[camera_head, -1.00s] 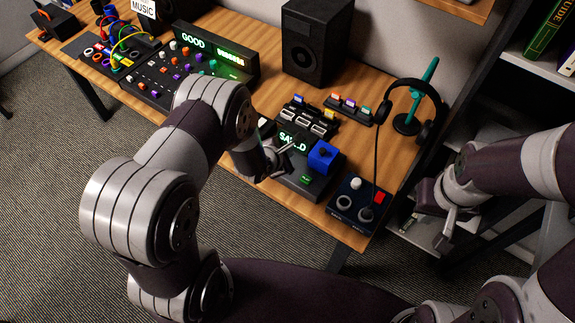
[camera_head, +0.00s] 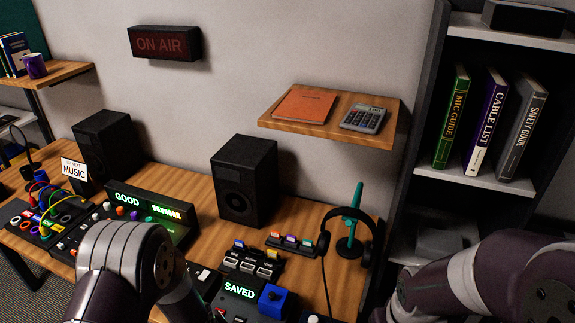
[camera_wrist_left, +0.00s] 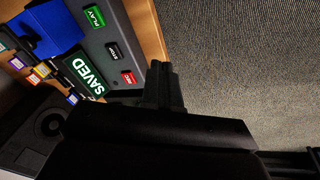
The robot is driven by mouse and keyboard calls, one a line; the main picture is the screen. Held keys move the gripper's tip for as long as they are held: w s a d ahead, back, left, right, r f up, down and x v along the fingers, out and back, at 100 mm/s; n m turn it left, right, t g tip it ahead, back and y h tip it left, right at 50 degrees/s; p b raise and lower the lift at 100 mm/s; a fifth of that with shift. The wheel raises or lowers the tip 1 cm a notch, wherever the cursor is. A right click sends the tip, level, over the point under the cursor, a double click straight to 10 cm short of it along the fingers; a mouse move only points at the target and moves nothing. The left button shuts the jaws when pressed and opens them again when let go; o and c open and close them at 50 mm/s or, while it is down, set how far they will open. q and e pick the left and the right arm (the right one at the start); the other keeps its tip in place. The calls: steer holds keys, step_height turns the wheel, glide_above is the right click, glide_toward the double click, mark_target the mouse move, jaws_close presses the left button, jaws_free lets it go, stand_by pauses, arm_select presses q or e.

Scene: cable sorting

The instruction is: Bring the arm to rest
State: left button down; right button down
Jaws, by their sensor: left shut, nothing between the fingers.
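My left arm (camera_head: 125,255) rises at the lower left of the head view, in front of the desk; its gripper cannot be made out there. In the left wrist view my left gripper (camera_wrist_left: 163,80) is shut and empty. It points past the desk edge, with carpet to its right. The device with the green SAVED screen (camera_head: 239,290) is beside it in the wrist view (camera_wrist_left: 86,74), apart from the fingers as far as I can tell. My right arm (camera_head: 480,280) enters from the lower right; its gripper is out of frame.
On the desk (camera_head: 190,185) are a mixer (camera_head: 125,222), black speakers (camera_head: 245,180), a headphone stand (camera_head: 351,222) and a blue block (camera_head: 273,301). A wall shelf (camera_head: 330,127) and a bookcase (camera_head: 420,130) stand behind. Carpet (camera_wrist_left: 250,70) beyond the desk edge is clear.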

arm_select(q)
steer(key=s+r+m, duration=0.4)
steer(key=r, duration=0.4)
steer(key=s+r+m+g, duration=0.1)
steer(key=s+r+m, duration=0.3)
steer(key=r, duration=0.4)
steer(key=shift+a+r+m+g, duration=0.3)
steer(key=shift+a+m, duration=0.15)
steer(key=shift+m, duration=0.05)
steer(key=shift+s, duration=0.1)
